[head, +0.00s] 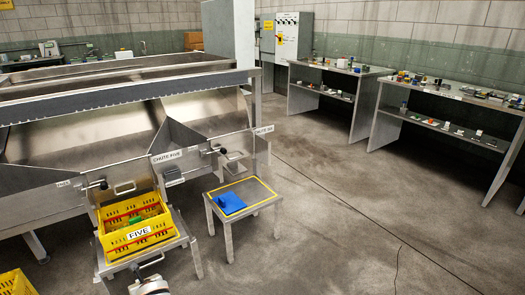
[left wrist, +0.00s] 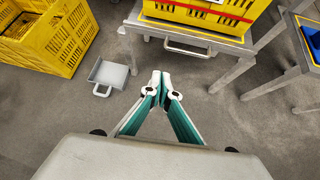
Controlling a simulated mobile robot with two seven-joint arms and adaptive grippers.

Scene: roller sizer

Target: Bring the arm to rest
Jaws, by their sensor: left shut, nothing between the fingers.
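My left gripper (left wrist: 159,82) shows in the left wrist view, its two fingers closed together with nothing between them. It hangs over the bare floor, in front of the stand that carries a yellow crate (left wrist: 207,17). In the head view, a small part of my left arm (head: 150,287) shows at the bottom edge, below the yellow crate labelled FIVE (head: 139,233); the gripper's fingers are not visible there. My right gripper is in neither view.
A small table (head: 262,203) with a blue item (head: 228,203) stands right of the crate. A second yellow crate (left wrist: 45,40) and a grey scoop-like tray (left wrist: 108,74) lie at the left in the wrist view. The sizer (head: 110,100) is behind.

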